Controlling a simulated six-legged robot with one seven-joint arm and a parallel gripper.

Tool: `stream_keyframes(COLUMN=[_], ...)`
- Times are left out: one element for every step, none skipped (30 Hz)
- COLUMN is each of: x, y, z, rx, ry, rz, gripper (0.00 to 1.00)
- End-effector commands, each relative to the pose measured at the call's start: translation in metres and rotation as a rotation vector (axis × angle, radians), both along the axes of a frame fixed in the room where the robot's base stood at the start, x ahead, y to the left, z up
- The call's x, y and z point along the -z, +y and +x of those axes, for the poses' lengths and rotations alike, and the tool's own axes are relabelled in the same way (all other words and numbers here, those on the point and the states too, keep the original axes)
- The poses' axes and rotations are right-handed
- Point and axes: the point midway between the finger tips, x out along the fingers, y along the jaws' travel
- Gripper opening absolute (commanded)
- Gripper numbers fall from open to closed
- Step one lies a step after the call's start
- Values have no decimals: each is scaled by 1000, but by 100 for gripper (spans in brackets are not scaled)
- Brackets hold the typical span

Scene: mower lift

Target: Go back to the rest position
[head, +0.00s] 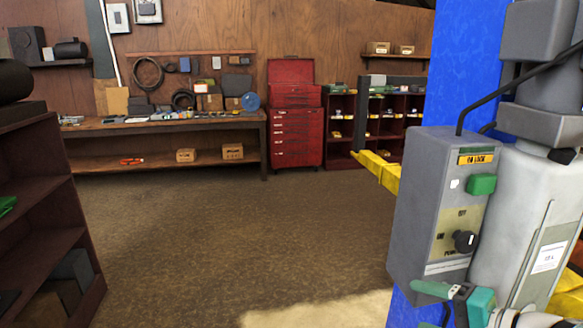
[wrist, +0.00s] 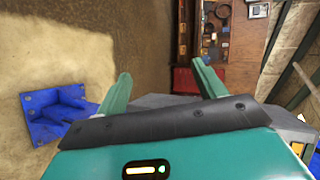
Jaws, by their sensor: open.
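My gripper (wrist: 163,86) is open in the wrist view, with its two teal fingers spread apart. No object is held between them. Part of a grey surface shows behind and below the fingers. In the head view my gripper (head: 440,290) is at the lower right, partly visible, just in front of the lower end of a grey control box (head: 430,200). The box carries a green button (head: 481,184) and a black rotary knob (head: 465,241). I cannot tell whether the gripper touches the box.
A blue post (head: 467,60) and yellow lift arm (head: 377,172) stand at the right. A dark shelf (head: 40,220) is at the left. A workbench (head: 165,125) and red tool cabinet (head: 297,135) line the back wall. The middle floor is clear. A blue floor bracket (wrist: 58,112) shows in the wrist view.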

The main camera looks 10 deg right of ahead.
Motion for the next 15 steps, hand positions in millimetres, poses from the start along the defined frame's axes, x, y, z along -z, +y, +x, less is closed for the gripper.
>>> stream_keyframes(x=[6, 11, 18, 23, 27, 33, 36, 39, 43, 44, 45, 45, 45, 43, 41], y=[33, 49, 68, 81, 92, 105, 113, 120, 128, 132, 137, 141, 143, 145, 147], z=[-1, -4, -9, -13, -18, -24, -28, -33, -39, -42, -46, -49, -51, -53, -54], rx=[-103, -156, -221, -267, -309, -362, -399, -431, -471, -496, -520, -544, -558, -569, -580], ry=[56, 93, 139, 172, 200, 233, 253, 272, 288, 297, 301, 301, 297, 290, 279], rz=[-70, -114, -180, -232, -288, -369, -432, -497, -588, -659, -730, -825, -891, -953, -1028], gripper=[70, 70, 70, 70, 70, 70, 70, 70, 70, 70, 70, 70, 70, 70, 70])
